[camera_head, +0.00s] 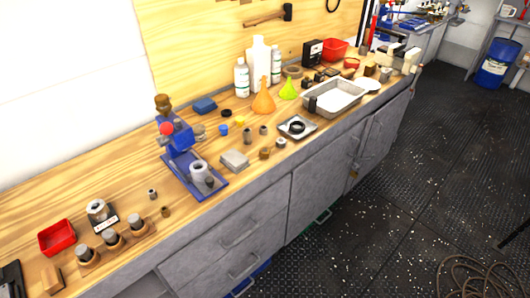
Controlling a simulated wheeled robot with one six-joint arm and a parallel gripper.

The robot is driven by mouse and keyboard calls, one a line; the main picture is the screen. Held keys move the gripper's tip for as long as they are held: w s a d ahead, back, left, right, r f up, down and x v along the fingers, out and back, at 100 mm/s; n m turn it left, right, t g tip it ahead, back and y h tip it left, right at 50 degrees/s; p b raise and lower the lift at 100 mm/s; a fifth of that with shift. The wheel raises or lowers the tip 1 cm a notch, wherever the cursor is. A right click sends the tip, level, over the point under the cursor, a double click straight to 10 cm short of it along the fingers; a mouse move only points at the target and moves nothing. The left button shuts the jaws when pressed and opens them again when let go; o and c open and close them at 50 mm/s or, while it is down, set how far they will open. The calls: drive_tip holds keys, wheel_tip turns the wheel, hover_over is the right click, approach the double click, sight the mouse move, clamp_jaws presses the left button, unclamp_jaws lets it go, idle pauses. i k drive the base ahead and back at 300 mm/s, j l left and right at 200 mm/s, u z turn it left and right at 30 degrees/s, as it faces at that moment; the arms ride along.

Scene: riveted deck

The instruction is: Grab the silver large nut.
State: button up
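Several small nut-like or bushing-like metal pieces stand on the wooden bench top. A grey one (248,134) and another grey one (263,130) stand near the middle, and a paler silvery one (282,143) stands just right of them. Another small silvery piece (152,194) stands alone left of the blue press. All are too small for me to tell which is the silver large nut. My gripper is not in view.
The blue press (180,160) stands on the bench. A metal tray with a dark ring (313,122), a grey block (235,160) and brass-coloured pieces (264,153) lie nearby. Bottles (242,78) and orange funnel (264,101) stand behind. The dark floor (400,210) before the cabinets is mostly clear.

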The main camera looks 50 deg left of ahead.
sight(280, 142)
drive_tip(key=i+j+u, duration=0.25)
drive_tip(key=j+u, duration=0.15)
drive_tip(key=i+j+u, duration=0.3)
drive_tip(key=u, duration=0.15)
drive_tip(key=i+j+u, duration=0.2)
drive_tip(key=u, duration=0.2)
drive_tip(key=i+l, duration=0.05)
drive_tip(key=i, duration=0.05)
